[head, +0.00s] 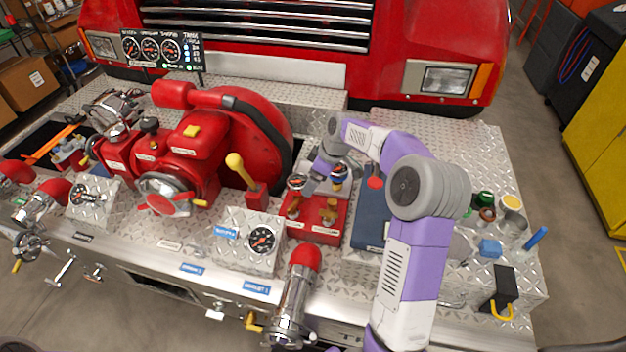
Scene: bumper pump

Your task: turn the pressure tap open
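A red block (314,228) on the diamond-plate deck carries small gauges and brass taps. One brass tap (329,211) is near its right end; another brass fitting stands at its left. I cannot read which one is the pressure tap. My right arm comes in from the lower right and bends over. My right gripper (316,184) points down just behind the block, close to its gauges. Its fingertips are small and partly hidden among the fittings, so I cannot tell whether they are open or touch anything. My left gripper is not in view.
A red pump (191,163) with a yellow-knobbed lever (241,171) stands left of the block. A gauge box (247,240) and a red-capped outlet (297,290) are in front. A dark blue box (370,217) is close right. Several small items lie farther right.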

